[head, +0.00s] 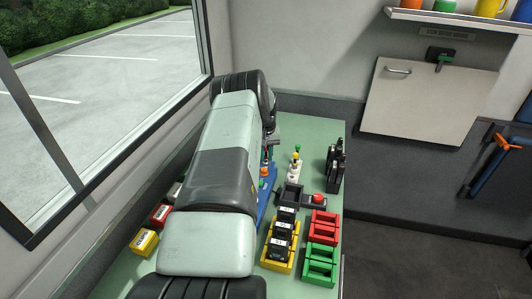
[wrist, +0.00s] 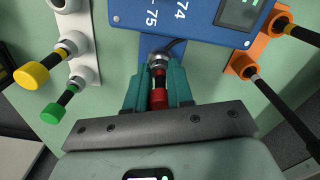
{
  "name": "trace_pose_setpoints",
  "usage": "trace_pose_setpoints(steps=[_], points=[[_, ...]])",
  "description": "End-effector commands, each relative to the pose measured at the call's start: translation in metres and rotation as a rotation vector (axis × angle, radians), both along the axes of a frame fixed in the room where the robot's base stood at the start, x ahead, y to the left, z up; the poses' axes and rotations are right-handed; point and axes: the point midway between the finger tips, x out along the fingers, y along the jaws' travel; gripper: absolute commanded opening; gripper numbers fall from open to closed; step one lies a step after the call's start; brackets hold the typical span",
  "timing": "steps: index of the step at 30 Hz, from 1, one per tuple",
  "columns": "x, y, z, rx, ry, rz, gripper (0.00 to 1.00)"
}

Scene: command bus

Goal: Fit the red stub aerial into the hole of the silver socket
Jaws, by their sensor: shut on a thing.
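In the wrist view my gripper (wrist: 159,84) is shut on the red stub aerial (wrist: 158,99), with a teal finger on each side of it. The aerial shows a red end nearer my palm and a dark shaft pointing away. The silver socket (wrist: 158,61) is a bright ring on a blue mount, directly in line past the shaft. The shaft's far end meets or overlaps the ring in the picture; I cannot tell whether it is inside the hole.
A blue unit (wrist: 190,18) marked 74 and 75 lies just beyond the socket. A white mount (wrist: 83,65) with yellow-tipped and green-tipped aerials is left; an orange mount (wrist: 244,65) with black rods is right. Coloured trays (head: 322,228) and a red button (head: 318,198) stand on the green bench.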

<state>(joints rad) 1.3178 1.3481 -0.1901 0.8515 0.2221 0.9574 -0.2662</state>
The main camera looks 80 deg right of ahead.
Motion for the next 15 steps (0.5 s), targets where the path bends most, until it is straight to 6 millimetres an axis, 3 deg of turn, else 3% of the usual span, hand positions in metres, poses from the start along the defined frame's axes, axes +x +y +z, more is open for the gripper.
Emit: trace_pose_setpoints(steps=[13, 14, 15], points=[[0.0, -0.0001, -0.0005, 0.0, 0.0, 0.0, 0.0], [0.0, -0.0001, -0.0005, 0.0, 0.0, 0.0, 0.23], [0.0001, -0.0001, -0.0005, 0.0, 0.0, 0.0, 0.29]])
